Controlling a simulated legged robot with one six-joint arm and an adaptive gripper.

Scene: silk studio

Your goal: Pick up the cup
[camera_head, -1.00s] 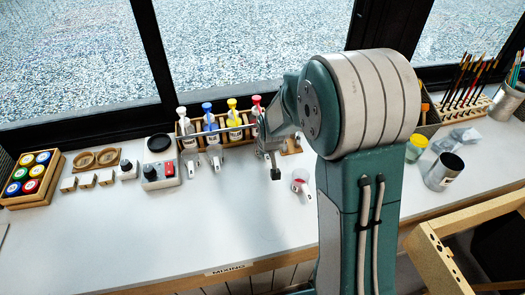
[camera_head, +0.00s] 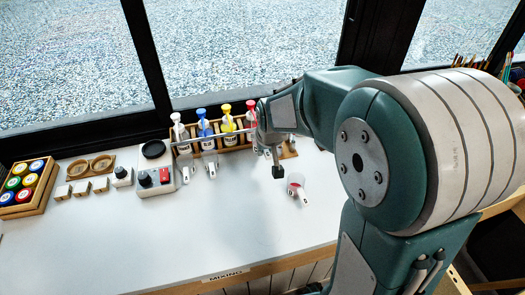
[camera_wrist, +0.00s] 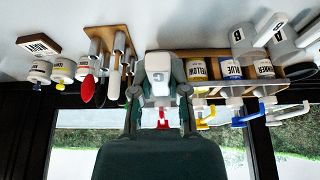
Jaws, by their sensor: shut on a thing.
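The cup (camera_head: 297,182) is small and pale, with red inside and a light handle tab. It stands upright on the white table in front of the red-topped bottle. In the wrist view its white side marked C (camera_wrist: 158,66) shows between my fingers. My gripper (camera_head: 279,171) is at the cup's left in the head view, and in the wrist view (camera_wrist: 159,92) its fingers are closed on the cup. I see no gap under the cup. The exact contact is partly hidden by the fingers.
A wooden rack with pump bottles (camera_head: 203,128) stands close behind. Two other cups, one of them marked A (camera_wrist: 278,22), are in front of it. A device with a red button (camera_head: 157,176) and a tray of coloured jars (camera_head: 25,187) stand left. The table front is clear.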

